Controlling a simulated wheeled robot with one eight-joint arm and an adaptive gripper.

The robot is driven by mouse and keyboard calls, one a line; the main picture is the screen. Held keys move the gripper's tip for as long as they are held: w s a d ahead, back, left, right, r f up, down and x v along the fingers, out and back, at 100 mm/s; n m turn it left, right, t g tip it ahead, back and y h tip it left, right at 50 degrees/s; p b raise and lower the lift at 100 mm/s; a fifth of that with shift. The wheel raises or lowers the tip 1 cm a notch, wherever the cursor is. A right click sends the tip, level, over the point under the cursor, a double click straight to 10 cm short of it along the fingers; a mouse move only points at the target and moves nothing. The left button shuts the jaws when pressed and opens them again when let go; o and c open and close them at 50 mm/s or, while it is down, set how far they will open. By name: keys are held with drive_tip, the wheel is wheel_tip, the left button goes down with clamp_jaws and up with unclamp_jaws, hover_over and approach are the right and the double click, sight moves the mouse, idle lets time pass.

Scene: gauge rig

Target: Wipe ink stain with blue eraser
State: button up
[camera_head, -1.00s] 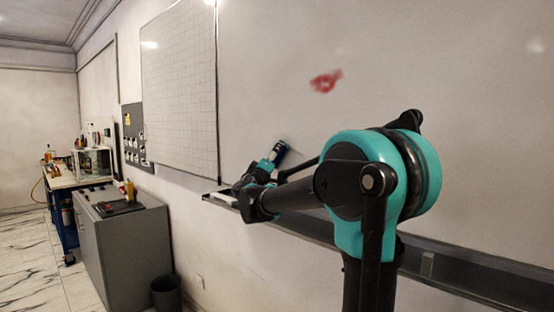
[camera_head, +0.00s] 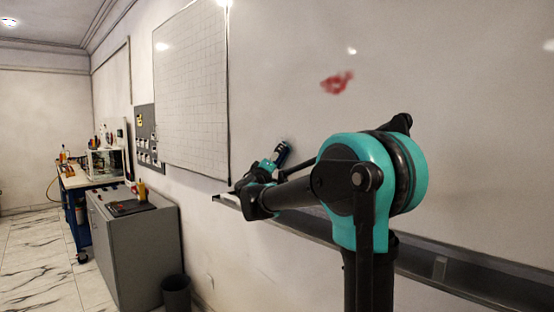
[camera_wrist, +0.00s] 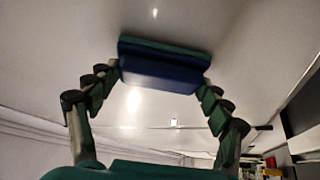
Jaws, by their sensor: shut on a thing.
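The ink stain (camera_head: 337,83) is a red smear on the large whiteboard (camera_head: 440,60), up and to the right of my arm's end in the head view. My gripper (camera_wrist: 160,82) is shut on the blue eraser (camera_wrist: 158,74) in the wrist view, with one finger at each end of it. The eraser is a blue block with a green layer along its upper side. In the head view my gripper (camera_head: 282,152) is small beside the board, below and left of the stain; the eraser cannot be made out there. I cannot tell whether the eraser touches the board.
A dark tray ledge (camera_head: 420,262) runs along the board's lower edge, below my arm. A grid board (camera_head: 192,95) hangs to the left. A grey cabinet (camera_head: 140,255), a dark bin (camera_head: 176,292) and a workbench (camera_head: 75,178) stand further left.

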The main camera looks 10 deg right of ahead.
drive_tip(key=shift+s+a, duration=0.85)
drive_tip(key=shift+a, duration=0.3)
drive_tip(key=shift+s+a, duration=0.85)
drive_tip(key=shift+a, duration=0.3)
drive_tip(key=shift+a, duration=0.1)
drive_tip(key=shift+s+a, duration=0.9)
drive_tip(key=shift+a, duration=0.2)
